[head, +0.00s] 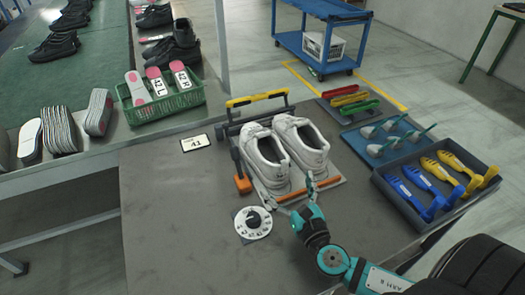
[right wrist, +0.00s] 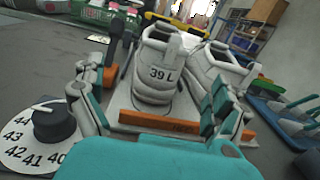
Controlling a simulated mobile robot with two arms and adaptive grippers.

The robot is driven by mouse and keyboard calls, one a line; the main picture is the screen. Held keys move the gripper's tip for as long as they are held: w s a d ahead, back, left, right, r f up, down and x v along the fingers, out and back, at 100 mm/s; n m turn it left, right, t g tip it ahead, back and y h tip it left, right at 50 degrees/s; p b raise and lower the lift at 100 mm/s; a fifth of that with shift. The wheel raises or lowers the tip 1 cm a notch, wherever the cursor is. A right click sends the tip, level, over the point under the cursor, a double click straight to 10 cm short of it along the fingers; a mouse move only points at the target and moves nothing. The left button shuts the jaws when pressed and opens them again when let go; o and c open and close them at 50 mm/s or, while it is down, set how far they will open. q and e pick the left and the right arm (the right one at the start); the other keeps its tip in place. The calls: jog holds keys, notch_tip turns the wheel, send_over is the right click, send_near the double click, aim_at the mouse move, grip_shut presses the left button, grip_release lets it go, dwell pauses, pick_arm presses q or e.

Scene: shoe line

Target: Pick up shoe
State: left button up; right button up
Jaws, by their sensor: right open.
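A pair of white shoes sits side by side in a grey fixture with an orange front edge (right wrist: 160,125): the left shoe (head: 262,155) and the right shoe (head: 303,143). The left shoe's heel (right wrist: 155,88) faces the right wrist camera and reads "39 L". My right gripper (head: 284,180) is open at the heel end of the left shoe. Its fingers spread to either side of the heel, with no grip on it visible. Whether they touch the shoe I cannot tell. My left gripper is not in view.
A size dial (head: 252,224) lies left of the gripper, and a "41" card (head: 195,143) farther back. The fixture has a yellow bar (head: 257,98). A grey tray of shoe trees (head: 410,203) and a blue tray (head: 362,142) stand right. The table's front left is clear.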

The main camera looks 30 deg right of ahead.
aim_at(280, 173)
jog(key=w, duration=0.5)
jog(key=shift+w+d, duration=0.1)
jog(key=shift+d, duration=0.15)
jog(key=shift+w+d+r+p, duration=0.1)
jog(key=shift+w+d+p, duration=0.1)
jog(key=shift+w, duration=0.7)
jog(key=shift+w+d+f+p, duration=0.15)
jog(key=shift+w+p, duration=0.1)
jog(key=shift+w, duration=0.6)
jog(key=shift+w+d+r+p, duration=0.15)
jog(key=shift+w+d+p, duration=0.05)
jog(key=shift+w, duration=0.7)
jog(key=shift+c, duration=0.3)
jog(key=c, duration=1.2)
jog(key=shift+r, duration=0.1)
jog(key=shift+c, duration=0.3)
